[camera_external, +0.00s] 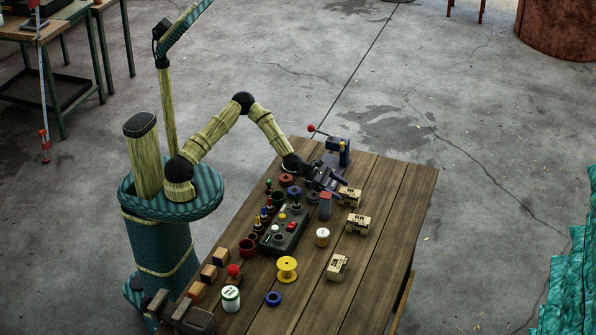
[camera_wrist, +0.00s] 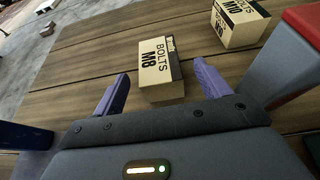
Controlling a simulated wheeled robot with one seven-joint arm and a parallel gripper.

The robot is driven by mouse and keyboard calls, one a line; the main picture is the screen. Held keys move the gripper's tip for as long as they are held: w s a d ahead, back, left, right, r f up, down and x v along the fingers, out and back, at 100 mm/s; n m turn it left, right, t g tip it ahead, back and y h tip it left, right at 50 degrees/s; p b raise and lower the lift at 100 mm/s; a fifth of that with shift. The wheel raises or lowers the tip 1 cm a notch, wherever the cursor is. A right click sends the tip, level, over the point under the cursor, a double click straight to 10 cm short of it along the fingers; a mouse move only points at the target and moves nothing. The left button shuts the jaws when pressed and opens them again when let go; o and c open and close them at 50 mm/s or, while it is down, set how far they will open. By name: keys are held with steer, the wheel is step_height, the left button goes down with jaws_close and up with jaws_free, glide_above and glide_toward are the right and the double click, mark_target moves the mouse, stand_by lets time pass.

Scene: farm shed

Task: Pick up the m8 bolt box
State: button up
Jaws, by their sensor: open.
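The m8 bolt box (camera_wrist: 160,68) is a tan carton with a dark band on its side and "BOLTS M8" on top. In the wrist view it sits on the table just ahead of my gripper (camera_wrist: 161,76), its near end between the two purple fingers, with gaps on both sides. My gripper is open and empty. In the external view my gripper (camera_external: 334,187) is low over the table, and the carton right beside its fingers (camera_external: 350,198) appears to be this box.
A red-topped grey object (camera_wrist: 292,65) stands close at my gripper's right. A blue tool with a red-knobbed lever (camera_external: 338,150) is behind. Another carton (camera_external: 337,267) sits nearer the front of the wooden table (camera_external: 385,240).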

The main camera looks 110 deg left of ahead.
mark_target(347, 192)
steer(key=shift+w, duration=0.1)
steer(key=p+x, duration=0.1)
steer(key=x, duration=0.3)
steer(key=shift+w+r, duration=0.15)
steer(key=shift+w+f, duration=0.25)
steer(key=shift+w, duration=0.15)
steer(key=shift+c, duration=0.2)
steer(key=c, duration=1.2)
step_height(347, 192, up, 10)
steer(key=shift+r+b, duration=0.1)
steer(key=shift+b, duration=0.2)
